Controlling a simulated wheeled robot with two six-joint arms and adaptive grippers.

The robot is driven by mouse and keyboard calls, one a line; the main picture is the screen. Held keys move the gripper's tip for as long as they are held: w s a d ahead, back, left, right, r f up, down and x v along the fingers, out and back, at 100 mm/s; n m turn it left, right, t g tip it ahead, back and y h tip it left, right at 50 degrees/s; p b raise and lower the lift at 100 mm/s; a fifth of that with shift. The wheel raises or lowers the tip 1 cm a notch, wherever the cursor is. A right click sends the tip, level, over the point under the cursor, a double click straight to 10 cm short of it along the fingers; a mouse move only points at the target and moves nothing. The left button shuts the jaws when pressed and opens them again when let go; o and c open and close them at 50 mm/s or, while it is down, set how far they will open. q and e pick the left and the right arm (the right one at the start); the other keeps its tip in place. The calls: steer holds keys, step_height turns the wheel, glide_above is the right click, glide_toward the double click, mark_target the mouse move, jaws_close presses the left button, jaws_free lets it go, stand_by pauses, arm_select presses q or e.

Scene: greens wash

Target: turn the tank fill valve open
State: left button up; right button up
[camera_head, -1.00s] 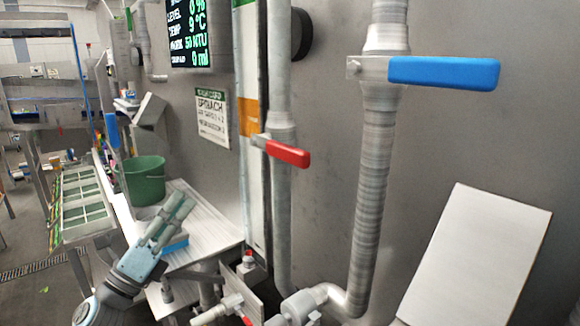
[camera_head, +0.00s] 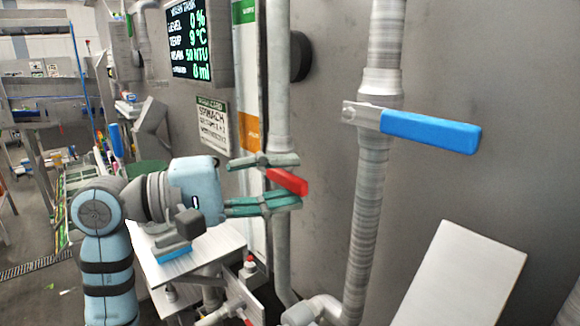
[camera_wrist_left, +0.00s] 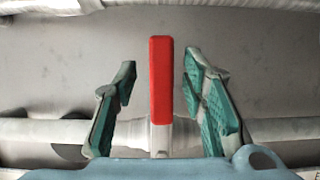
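A red lever handle (camera_head: 288,181) sits on the narrower left pipe (camera_head: 280,235) and sticks out from it. A longer blue lever handle (camera_head: 430,131) sits on the thicker right pipe (camera_head: 368,190) and points right. No label shows which lever is the tank fill valve. My left gripper (camera_head: 299,179) is open, with one finger above and one below the red handle. In the left wrist view the red handle (camera_wrist_left: 161,80) stands between the two green fingers (camera_wrist_left: 160,62), with a gap on each side. My right gripper is not in view.
A screen (camera_head: 188,40) on the wall reads level 0 %, 9 °C, 50 NTU and 0 ml. A sign card (camera_head: 212,125) hangs below it. A green bucket (camera_head: 150,172) is partly hidden behind my left arm. A pale board (camera_head: 460,275) leans at lower right.

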arm_select(q)
steer(key=shift+w+d, duration=0.3)
steer(key=shift+d, duration=0.35)
steer(key=shift+f, duration=0.1)
steer(key=shift+c, duration=0.2)
jaws_close()
